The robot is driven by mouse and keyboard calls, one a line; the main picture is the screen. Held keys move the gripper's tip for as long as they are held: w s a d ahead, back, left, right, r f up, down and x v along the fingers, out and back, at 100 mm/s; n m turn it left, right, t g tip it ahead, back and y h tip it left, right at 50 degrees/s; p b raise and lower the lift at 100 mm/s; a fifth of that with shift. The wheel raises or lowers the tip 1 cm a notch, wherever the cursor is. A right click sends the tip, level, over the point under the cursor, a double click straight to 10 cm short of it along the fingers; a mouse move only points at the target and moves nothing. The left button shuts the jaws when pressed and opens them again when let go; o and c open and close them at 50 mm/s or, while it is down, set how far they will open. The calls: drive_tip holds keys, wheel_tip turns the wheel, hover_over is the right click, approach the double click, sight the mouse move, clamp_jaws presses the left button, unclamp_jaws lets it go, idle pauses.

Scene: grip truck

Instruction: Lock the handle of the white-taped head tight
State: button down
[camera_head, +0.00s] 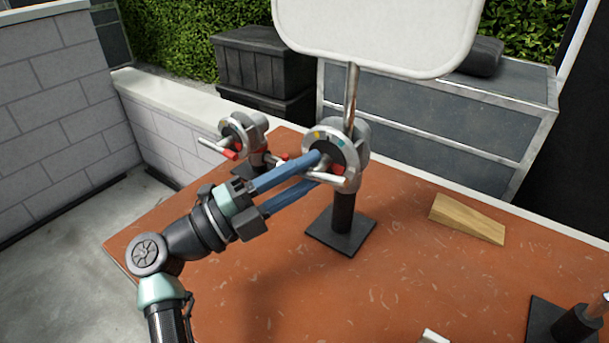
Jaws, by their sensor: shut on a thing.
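A grey round grip head (338,150) stands on a black post in the middle of the table and clamps a metal rod that carries a white board (380,35). Its disc shows small yellow and teal marks; I cannot make out white tape on it. A silver bar handle (338,181) sticks out at its front. My gripper (322,170) reaches in from the lower left, its long blue fingers shut on the handle. The fingertips hide part of the handle and disc. A second grey head (243,132) with a silver, red-ended handle (217,148) stands behind to the left.
A wooden wedge (467,218) lies to the right. A black base with a short post (575,325) stands at the lower right. A small white piece (433,337) shows at the bottom edge. Dark cases (262,65) stand behind.

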drive_tip(key=shift+d+f, duration=0.15)
drive_tip(key=shift+f, duration=0.1)
drive_tip(key=c, duration=0.6)
unclamp_jaws()
drive_tip(key=shift+c, duration=0.2)
drive_tip(key=shift+r, duration=0.1)
drive_tip(key=shift+s+a, duration=0.1)
drive_tip(key=shift+a, duration=0.25)
drive_tip(key=b+v, duration=0.1)
drive_tip(key=v, duration=1.1)
drive_tip(key=shift+s+a, duration=0.1)
drive_tip(key=shift+a, duration=0.05)
